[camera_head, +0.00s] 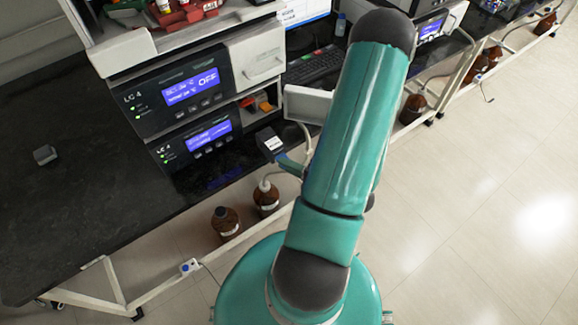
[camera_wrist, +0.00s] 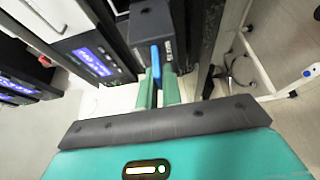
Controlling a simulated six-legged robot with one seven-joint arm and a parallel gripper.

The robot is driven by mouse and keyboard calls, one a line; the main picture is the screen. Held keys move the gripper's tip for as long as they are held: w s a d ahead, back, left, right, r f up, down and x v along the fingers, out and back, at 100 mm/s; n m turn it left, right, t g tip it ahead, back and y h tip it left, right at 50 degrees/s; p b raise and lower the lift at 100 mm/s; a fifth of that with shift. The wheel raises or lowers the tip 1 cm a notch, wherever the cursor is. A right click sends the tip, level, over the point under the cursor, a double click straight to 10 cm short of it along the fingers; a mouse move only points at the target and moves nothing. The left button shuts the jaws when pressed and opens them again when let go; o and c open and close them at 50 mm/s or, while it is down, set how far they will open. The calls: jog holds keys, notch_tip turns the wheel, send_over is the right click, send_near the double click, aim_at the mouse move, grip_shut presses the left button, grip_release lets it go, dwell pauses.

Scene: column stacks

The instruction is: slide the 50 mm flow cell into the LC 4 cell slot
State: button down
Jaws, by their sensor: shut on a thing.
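The flow cell is a dark block (camera_head: 269,140) with a white label on top, near the front right of the LC 4 stack in the head view. My gripper (camera_head: 288,163) is mostly behind my arm there. In the wrist view my gripper (camera_wrist: 157,84) has its two green fingers shut on a blue tab at the near end of the dark flow cell (camera_wrist: 150,32). The LC 4 stack has an upper unit (camera_head: 180,90) reading OFF and a lower unit (camera_head: 200,140), both with lit blue displays. I cannot make out the cell slot clearly.
A white panel (camera_head: 306,104) sticks out beside an opening with coloured parts (camera_head: 258,103). Two brown bottles (camera_head: 226,221) stand below the bench edge. A small grey block (camera_head: 45,154) lies on the dark bench (camera_head: 70,210), otherwise clear at left. A keyboard (camera_head: 315,66) lies behind.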

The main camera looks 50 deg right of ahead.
jog(key=shift+w+d, duration=0.9)
jog(key=shift+w, duration=2.2)
jog(key=shift+w+d, duration=0.85)
jog(key=shift+w, duration=2.25)
jog(key=shift+w+d, duration=0.9)
jog(key=shift+w, duration=2.2)
jog(key=shift+f, duration=0.15)
jog(key=c, duration=1.5)
grip_release()
